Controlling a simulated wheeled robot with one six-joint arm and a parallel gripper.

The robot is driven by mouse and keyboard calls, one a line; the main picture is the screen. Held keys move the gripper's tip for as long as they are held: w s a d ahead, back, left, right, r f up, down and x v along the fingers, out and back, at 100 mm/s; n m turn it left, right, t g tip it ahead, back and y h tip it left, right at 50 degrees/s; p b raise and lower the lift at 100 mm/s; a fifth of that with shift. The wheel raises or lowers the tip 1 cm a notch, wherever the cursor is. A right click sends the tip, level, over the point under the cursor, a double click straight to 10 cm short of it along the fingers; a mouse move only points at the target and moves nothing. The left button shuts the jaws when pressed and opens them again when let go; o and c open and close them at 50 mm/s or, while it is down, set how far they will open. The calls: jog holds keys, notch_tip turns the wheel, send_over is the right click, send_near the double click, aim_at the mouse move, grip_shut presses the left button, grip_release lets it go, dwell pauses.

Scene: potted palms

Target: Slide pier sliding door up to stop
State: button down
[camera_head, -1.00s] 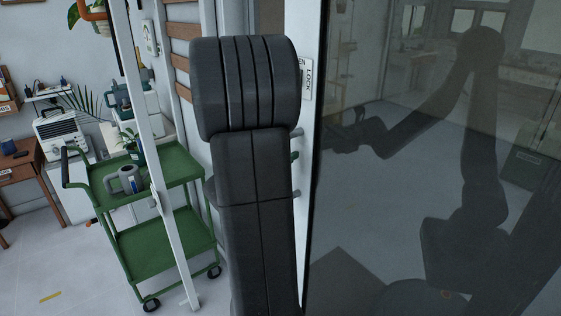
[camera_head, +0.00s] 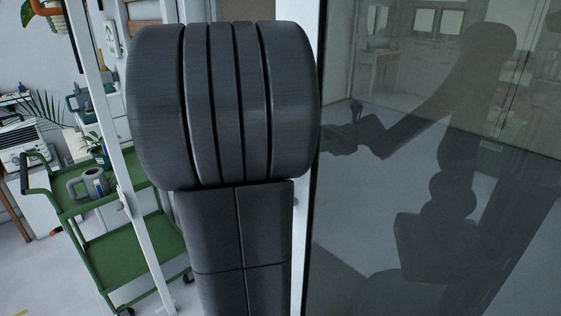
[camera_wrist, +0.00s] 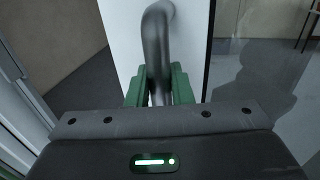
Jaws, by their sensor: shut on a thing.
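The sliding door is a large dark glass panel (camera_head: 400,230) with a white frame edge, filling the right of the head view. Its white frame (camera_wrist: 125,35) also shows in the wrist view, with a dark grey bar handle (camera_wrist: 157,50) standing out from it. My gripper (camera_wrist: 160,88) has green fingers, one on each side of the handle, shut on it. In the head view my arm hides the gripper, the handle and most of the door's frame. The glass reflects my arm.
A green two-shelf trolley (camera_head: 125,250) stands at the left, with a grey watering can (camera_head: 88,184) on it. A white slanted post (camera_head: 122,170) stands between the trolley and my arm. Pale floor (camera_head: 35,270) is clear at the lower left.

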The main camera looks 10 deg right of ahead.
jog(key=c, duration=1.3)
grip_release()
jog(key=shift+w+a, duration=0.1)
jog(key=shift+c, duration=0.2)
jog(key=v, duration=1.3)
jog(key=shift+s+a, duration=0.25)
jog(key=shift+s, duration=0.1)
jog(key=shift+w+d, duration=0.1)
jog(key=x, duration=1)
jog(key=shift+w, duration=0.1)
